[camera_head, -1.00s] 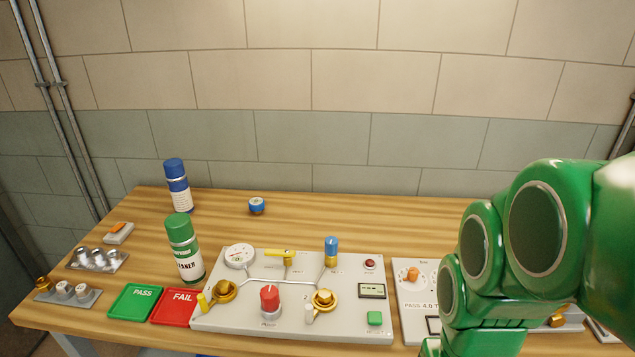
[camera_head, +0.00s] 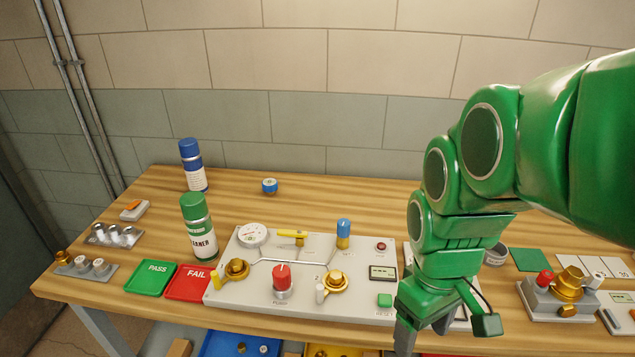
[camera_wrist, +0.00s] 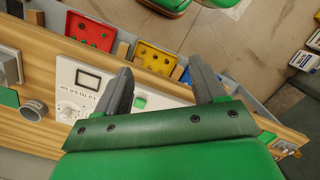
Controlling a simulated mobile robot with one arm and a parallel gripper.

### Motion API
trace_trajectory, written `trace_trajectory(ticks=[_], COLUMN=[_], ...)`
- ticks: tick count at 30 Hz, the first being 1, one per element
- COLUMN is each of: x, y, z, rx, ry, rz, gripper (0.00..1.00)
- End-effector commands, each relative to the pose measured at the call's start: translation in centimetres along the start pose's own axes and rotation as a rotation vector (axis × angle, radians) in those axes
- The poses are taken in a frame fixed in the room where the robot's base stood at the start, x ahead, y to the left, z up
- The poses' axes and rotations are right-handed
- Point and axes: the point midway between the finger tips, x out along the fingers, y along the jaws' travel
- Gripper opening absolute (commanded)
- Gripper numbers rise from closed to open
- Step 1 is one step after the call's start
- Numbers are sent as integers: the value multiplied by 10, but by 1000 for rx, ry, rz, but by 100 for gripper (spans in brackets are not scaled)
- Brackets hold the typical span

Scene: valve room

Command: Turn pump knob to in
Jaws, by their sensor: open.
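The pump knob (camera_head: 282,275) is red on a silver base. It stands at the front middle of the grey valve panel (camera_head: 240,293), above a label that seems to read PUMP. In the head view my gripper (camera_head: 405,335) points down near the bench's front edge, right of the panel's green button and apart from the knob. It partly hides the panel to the right. In the wrist view my gripper (camera_wrist: 161,68) is open and empty, its two fingers wide apart. The pump knob cannot be made out in the wrist view.
Two brass valves (camera_head: 237,268) (camera_head: 336,280) flank the knob. A green cleaner can (camera_head: 198,228) stands behind the red FAIL tray (camera_head: 190,287). A brass fitting block (camera_head: 568,290) sits at the right. Red (camera_wrist: 90,30) and yellow (camera_wrist: 155,58) bins lie below the bench edge.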

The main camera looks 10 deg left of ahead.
Motion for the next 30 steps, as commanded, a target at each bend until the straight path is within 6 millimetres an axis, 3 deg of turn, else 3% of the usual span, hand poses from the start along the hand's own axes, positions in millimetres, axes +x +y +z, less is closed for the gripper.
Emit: trace_trajectory(ticks=[14, 24, 30], x=[-5, 6, 17], y=[-14, -51, -80], z=[-137, -234, -281], rx=[-890, -1515, -1839], ry=[24, 27, 22], rz=[51, 100, 130], gripper=[70, 70, 70])
